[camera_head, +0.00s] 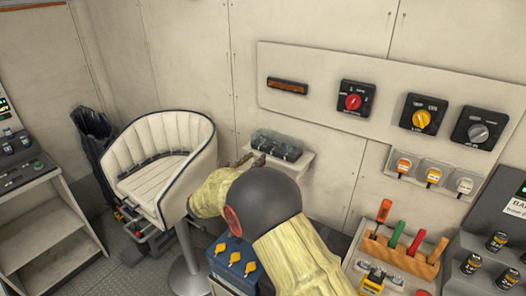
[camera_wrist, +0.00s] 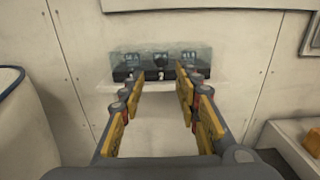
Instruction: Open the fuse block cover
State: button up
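The fuse block (camera_head: 277,148) sits on a small white wall shelf in the head view, under a clear cover (camera_head: 285,138). In the wrist view the fuse block (camera_wrist: 160,75) is straight ahead, with its clear cover (camera_wrist: 130,60) over it and a dark round knob at the middle. The cover looks closed. My gripper (camera_wrist: 156,80) is open, its two yellow-padded fingers pointing at the block, one on each side of its middle. Nothing is between the fingers. Whether the fingertips touch the block cannot be told. In the head view my arm hides most of the gripper.
A white padded seat (camera_head: 165,165) stands left of my arm. A blue battery box (camera_head: 235,262) is below it. A wall panel (camera_head: 310,105) with rotary switches is at the upper right. A wooden rack (camera_head: 400,258) with colored handles stands at the lower right.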

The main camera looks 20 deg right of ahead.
aim_at(268, 149)
jog(key=b+x, duration=0.1)
jog(key=x, duration=0.5)
jog(key=shift+f, duration=0.15)
jog(key=shift+w+d, duration=0.4)
jog(key=shift+d, duration=0.15)
jog(key=shift+c, duration=0.4)
jog(key=c, duration=0.7)
grip_shut()
